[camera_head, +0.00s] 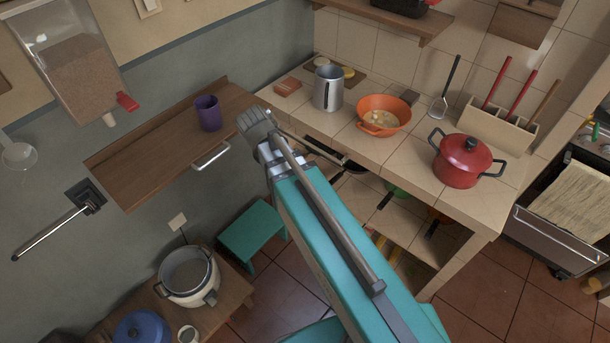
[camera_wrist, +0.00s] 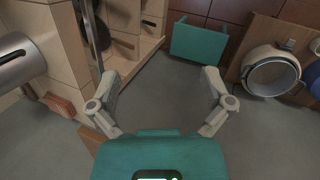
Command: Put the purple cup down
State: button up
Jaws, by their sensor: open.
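The purple cup (camera_head: 208,113) stands upright on the brown wooden wall shelf (camera_head: 150,155), towards the shelf's right end. My gripper (camera_head: 252,122) is just to the right of the cup in the head view, with a gap between them in the picture. In the wrist view my gripper (camera_wrist: 161,80) has its two fingers spread wide with nothing between them. The floor and a teal stool (camera_wrist: 199,40) show beyond the fingers. The cup does not show in the wrist view.
The tiled counter (camera_head: 345,127) holds a metal jug (camera_head: 328,88), an orange bowl (camera_head: 383,115) and a red pot (camera_head: 463,160). A metal handle (camera_head: 211,156) juts out by the shelf's front edge. The shelf's left part is bare. A dispenser (camera_head: 75,65) hangs at upper left.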

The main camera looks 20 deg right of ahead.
jog(key=s+d+f+m+g+y, duration=0.1)
jog(key=s+d+m+y, duration=0.3)
jog(key=s+m, duration=0.3)
jog(key=shift+d+f+m+g, duration=0.15)
jog(key=shift+d+m+g, duration=0.15)
jog(key=shift+d+m, duration=0.3)
jog(key=shift+s+a, duration=0.1)
jog(key=shift+a, duration=0.05)
